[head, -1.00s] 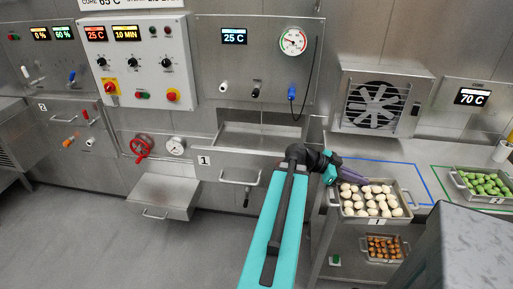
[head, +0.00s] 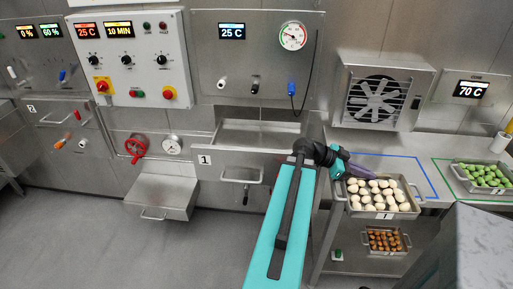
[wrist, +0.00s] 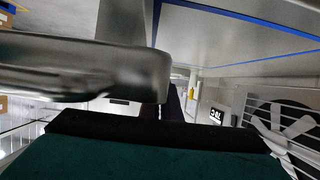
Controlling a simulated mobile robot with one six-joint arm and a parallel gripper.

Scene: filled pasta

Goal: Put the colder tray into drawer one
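A steel tray of pale filled pasta (head: 413,207), labelled 1, sits at the counter's front edge by a blue outline. A steel tray of green pasta (head: 464,184) sits to the right, by a green outline. My gripper (head: 362,169) is at the pale tray's back left corner; I cannot tell whether it touches it. In the wrist view a blurred metal bar (wrist: 90,72) crosses close to the camera, and the fingertips do not show clearly. Drawer one (head: 222,170), labelled 1, is pulled out under the 25 C panel. Nothing visible tells which tray is colder.
A tray of orange-brown pasta (head: 385,249) sits on the shelf below the counter. A fan unit (head: 382,97) and a 70 C display (head: 470,89) are behind the counter. A steel box (head: 162,196) juts from the wall on the left. The floor (head: 100,240) at left is clear.

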